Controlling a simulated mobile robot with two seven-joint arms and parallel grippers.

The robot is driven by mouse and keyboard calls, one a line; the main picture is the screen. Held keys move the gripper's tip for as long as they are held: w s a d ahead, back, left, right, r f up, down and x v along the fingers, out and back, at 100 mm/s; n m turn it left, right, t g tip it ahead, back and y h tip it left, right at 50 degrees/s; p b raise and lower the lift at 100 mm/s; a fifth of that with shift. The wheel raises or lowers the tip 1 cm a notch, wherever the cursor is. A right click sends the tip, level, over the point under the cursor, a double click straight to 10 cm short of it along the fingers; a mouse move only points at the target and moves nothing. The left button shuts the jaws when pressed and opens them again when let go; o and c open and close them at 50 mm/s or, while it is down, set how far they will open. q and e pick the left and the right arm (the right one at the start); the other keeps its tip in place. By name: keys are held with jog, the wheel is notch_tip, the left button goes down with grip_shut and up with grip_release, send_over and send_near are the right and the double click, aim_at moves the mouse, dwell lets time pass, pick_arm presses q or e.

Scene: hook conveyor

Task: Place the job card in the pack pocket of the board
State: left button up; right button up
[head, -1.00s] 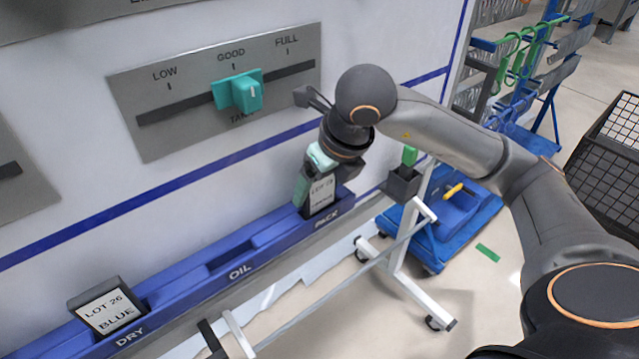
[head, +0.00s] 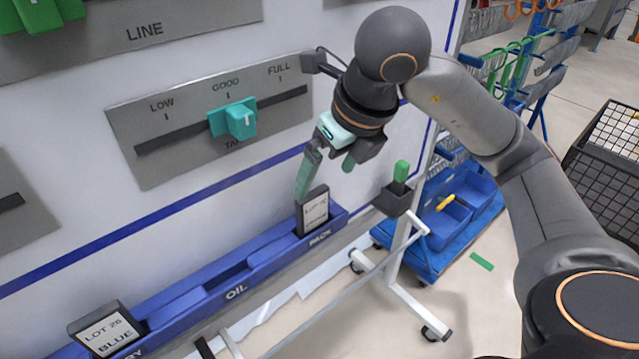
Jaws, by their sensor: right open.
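A dark-framed job card (head: 314,212) with a white label stands upright in the pocket marked PACK, at the right end of the blue pocket rail (head: 190,293). Its label text is too small to read fully. My right gripper (head: 326,172) is open above the card, with its teal-tipped fingers spread. One finger hangs near the card's upper left edge; I cannot tell whether it touches. Another card (head: 105,331), labelled LOT 26 BLUE, sits in the DRY pocket at the lower left. The OIL pocket between them is empty. My left gripper is not in view.
A grey gauge plate with a teal slider (head: 233,120) is on the wall above the rail. A white stand (head: 400,245) with a dark holder and green item is right of the PACK pocket. A blue cart (head: 450,215) stands behind it.

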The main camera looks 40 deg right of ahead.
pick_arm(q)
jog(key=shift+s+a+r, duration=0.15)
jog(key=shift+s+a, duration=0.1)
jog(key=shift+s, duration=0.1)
pick_arm(e)
jog(key=shift+v, duration=1.1)
